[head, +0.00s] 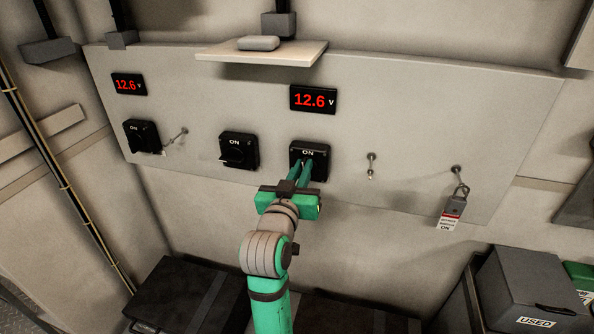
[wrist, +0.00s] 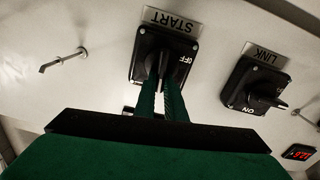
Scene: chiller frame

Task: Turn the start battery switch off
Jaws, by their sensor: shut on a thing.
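The start battery switch (head: 309,153) is the rightmost of three black rotary switches on the grey panel, with ON at its top. In the wrist view it shows upside down as a black switch body (wrist: 142,62) beside a START plate (wrist: 172,20), with OFF readable at its right side. My gripper (head: 305,172) reaches it from below. In the wrist view the green fingers (wrist: 162,90) are shut on its knob. The fingers hide much of the knob, so I cannot tell its exact angle.
The link switch (head: 238,150), labelled LINK in the wrist view, is left of it; another switch (head: 141,135) is further left. A shelf (head: 262,54) juts above. Both displays (head: 313,99) read 12.6 V.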

